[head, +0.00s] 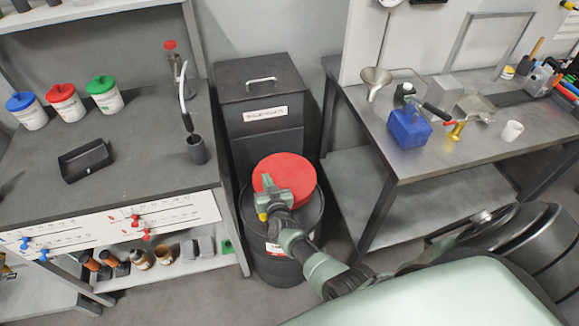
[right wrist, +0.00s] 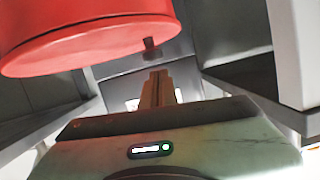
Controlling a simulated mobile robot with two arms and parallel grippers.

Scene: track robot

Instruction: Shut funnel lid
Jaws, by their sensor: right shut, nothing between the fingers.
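The red round lid (head: 290,172) is over the black drum (head: 285,262) in the head view. It looks raised off the drum's rim towards the back, but its exact angle is hard to tell. In the right wrist view the red lid (right wrist: 95,30) fills the upper left, with its lower edge showing. A small dark peg (right wrist: 151,47) shows by its right side. My right gripper (head: 262,190) is shut and empty at the lid's near left side, covering part of it. In the right wrist view its fingers (right wrist: 157,82) point towards the peg. My left gripper is not in view.
A dark bin (head: 262,100) stands behind the drum. A grey bench (head: 130,170) with capped tubs is close on the left. Room beside the drum is narrow.

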